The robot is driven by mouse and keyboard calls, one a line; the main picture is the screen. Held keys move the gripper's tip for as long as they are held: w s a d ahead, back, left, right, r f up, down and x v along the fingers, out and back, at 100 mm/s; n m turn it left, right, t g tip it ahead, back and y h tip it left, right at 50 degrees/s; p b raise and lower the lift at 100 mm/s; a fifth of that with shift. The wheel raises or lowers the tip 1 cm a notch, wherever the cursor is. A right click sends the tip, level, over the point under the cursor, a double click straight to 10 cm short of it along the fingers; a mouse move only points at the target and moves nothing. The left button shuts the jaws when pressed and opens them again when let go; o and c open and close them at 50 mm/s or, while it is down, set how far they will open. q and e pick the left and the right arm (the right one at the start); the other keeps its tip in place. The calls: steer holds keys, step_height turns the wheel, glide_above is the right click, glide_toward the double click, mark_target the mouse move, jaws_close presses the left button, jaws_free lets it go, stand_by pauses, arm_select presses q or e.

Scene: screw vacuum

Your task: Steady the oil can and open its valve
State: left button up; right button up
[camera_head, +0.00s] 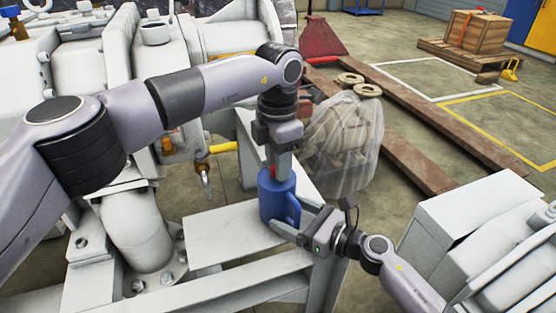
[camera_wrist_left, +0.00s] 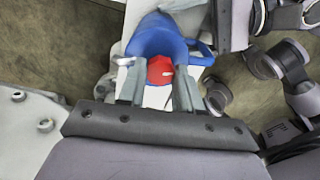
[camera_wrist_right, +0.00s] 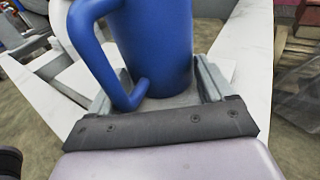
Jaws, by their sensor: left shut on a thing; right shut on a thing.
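The blue oil can (camera_head: 267,203) stands upright on the pale metal ledge in the head view, its handle toward the right. My left gripper (camera_head: 279,168) points down over its top and hides the valve there. In the left wrist view the red valve (camera_wrist_left: 160,70) sits on the can's top (camera_wrist_left: 153,38), between my left fingers (camera_wrist_left: 158,88), which are shut on it. My right gripper (camera_head: 288,229) comes in low from the right. In the right wrist view its fingers (camera_wrist_right: 155,90) are shut around the can's lower body (camera_wrist_right: 158,45), with the handle (camera_wrist_right: 98,55) on the left.
Pale pipes and flanged machinery (camera_head: 138,225) fill the left side. A plastic-wrapped bundle (camera_head: 343,140) stands close behind the can to the right. A pale metal block (camera_head: 470,215) lies beyond my right arm. The ledge (camera_head: 215,240) is clear left of the can.

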arm_select(q)
steer(key=shift+n, duration=0.4)
steer(key=o, duration=1)
steer(key=shift+o, duration=0.2)
step_height(320, 180, up, 12)
arm_select(e)
steer(key=o, duration=0.7)
steer(key=shift+c, duration=0.2)
